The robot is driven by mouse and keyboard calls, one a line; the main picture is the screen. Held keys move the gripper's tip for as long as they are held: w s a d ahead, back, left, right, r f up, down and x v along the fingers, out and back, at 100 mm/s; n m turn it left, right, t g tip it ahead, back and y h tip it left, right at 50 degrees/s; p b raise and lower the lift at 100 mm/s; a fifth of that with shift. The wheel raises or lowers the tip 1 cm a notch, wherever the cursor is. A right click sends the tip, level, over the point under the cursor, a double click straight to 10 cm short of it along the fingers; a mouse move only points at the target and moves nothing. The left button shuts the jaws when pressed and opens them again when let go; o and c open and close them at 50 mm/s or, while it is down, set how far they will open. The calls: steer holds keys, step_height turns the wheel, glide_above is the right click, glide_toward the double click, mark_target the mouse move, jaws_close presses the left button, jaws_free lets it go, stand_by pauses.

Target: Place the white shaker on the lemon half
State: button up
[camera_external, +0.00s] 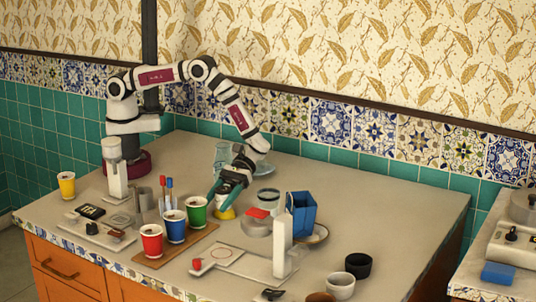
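My gripper (222,196) has teal fingers and a dark body. It points down and to the left, low over the middle of the counter. A small yellow thing (226,213), probably the lemon half, shows right under the fingertips. Whether the fingers touch it is too small to tell. I cannot make out the white shaker for sure; it may be hidden by or between the fingers. Whether my gripper is open or shut on something does not show.
Red (152,241), blue (174,226) and green (197,210) cups stand on a wooden board left of my gripper. A blue container (301,213) and a white upright device (283,246) stand to the right. The counter's right rear (400,200) is clear.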

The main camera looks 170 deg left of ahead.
steer(key=o, duration=0.4)
steer(key=shift+r, duration=0.1)
steer(key=v, duration=1.2)
